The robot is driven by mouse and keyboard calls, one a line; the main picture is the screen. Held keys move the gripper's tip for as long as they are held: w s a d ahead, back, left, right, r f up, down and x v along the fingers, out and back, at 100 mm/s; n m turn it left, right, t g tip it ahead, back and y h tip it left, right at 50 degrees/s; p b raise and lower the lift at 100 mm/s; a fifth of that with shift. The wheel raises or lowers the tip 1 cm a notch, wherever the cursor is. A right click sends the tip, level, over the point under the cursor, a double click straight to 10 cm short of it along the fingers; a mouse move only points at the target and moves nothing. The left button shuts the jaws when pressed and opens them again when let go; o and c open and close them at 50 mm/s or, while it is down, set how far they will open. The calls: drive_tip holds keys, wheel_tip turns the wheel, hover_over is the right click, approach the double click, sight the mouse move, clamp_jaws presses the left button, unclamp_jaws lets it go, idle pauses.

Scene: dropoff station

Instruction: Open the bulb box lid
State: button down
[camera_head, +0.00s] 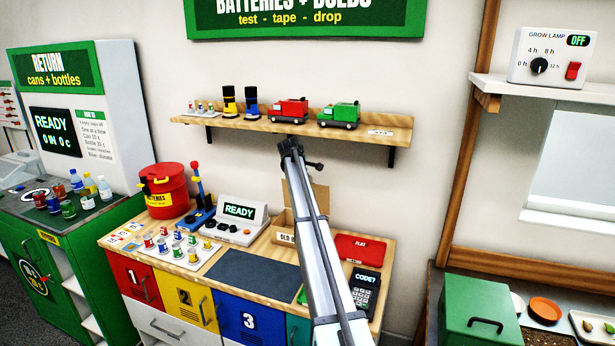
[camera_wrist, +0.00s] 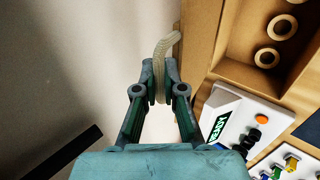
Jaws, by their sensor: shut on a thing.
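The bulb box (camera_head: 283,239) is a cardboard box at the back of the counter, partly hidden behind my arm, with part of an "OLD B..." label showing. Its brown lid (camera_head: 320,196) stands raised at the back. In the wrist view the bulb box's inside (camera_wrist: 268,30) shows at the upper right, with several round rings in it. The lid (camera_wrist: 197,38) is the brown panel left of that opening. My gripper (camera_wrist: 160,75) is shut on a pale rope pull (camera_wrist: 162,50) that reaches the lid's edge.
A READY tester (camera_head: 237,218) stands left of the box, with small batteries on a white tray (camera_head: 183,252) before it. A red FLAT tray (camera_head: 362,248) and a CODE? keypad (camera_head: 365,284) are to the right. A wall shelf (camera_head: 250,122) with toys hangs above.

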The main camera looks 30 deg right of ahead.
idle(0.4)
drive_tip(key=c, duration=1.2)
unclamp_jaws()
drive_tip(key=shift+c, duration=0.2)
drive_tip(key=shift+r, duration=0.1)
drive_tip(key=v, duration=1.2)
